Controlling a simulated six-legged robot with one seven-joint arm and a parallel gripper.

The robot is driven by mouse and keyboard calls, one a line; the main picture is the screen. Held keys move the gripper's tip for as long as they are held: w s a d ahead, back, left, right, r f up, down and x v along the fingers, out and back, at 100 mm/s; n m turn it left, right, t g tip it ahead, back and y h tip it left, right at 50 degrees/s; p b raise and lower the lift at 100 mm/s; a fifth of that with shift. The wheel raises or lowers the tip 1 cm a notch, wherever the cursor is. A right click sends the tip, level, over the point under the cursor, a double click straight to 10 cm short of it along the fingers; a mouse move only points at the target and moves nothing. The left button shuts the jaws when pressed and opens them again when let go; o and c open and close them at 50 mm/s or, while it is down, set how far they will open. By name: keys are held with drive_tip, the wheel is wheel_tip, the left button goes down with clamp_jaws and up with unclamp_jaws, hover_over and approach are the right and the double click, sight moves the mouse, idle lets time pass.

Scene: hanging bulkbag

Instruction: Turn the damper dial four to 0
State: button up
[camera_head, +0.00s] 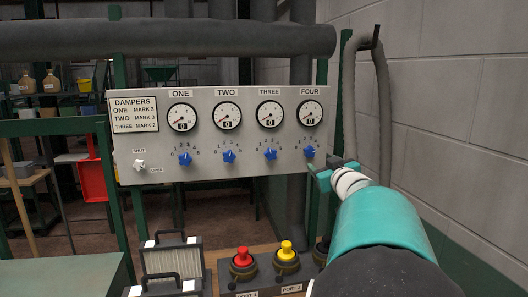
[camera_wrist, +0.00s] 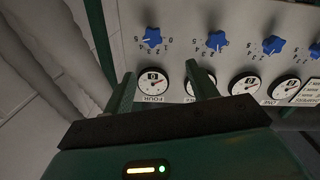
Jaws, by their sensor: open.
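The damper dial four (camera_head: 310,151) is a blue star-shaped knob at the right end of the grey panel, below the gauge marked FOUR (camera_head: 309,113). In the wrist view, which is upside down, dial four (camera_wrist: 152,37) is at upper left. Its white mark seems to point toward the scale's high end; the exact number is unclear. My gripper (camera_head: 322,169) is just below and right of dial four in the head view. In the wrist view my gripper (camera_wrist: 160,72) is open, its two fingers apart with nothing between them. It appears clear of the knob.
Dials three (camera_head: 270,153), two (camera_head: 229,156) and one (camera_head: 185,159) sit to the left on the panel (camera_head: 215,180). A card (camera_head: 134,114) lists marks for dampers one to three. Red (camera_head: 242,258) and yellow (camera_head: 286,249) knobs stand below. A grey hose (camera_head: 384,100) hangs at right.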

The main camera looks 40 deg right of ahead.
sight(310, 152)
drive_tip(key=x, duration=0.9)
drive_tip(key=d+x, duration=0.1)
drive_tip(key=x, duration=0.4)
drive_tip(key=shift+s+f, duration=0.25)
drive_tip(key=shift+s, duration=0.1)
drive_tip(key=shift+c, duration=0.5)
drive_tip(key=c, duration=0.9)
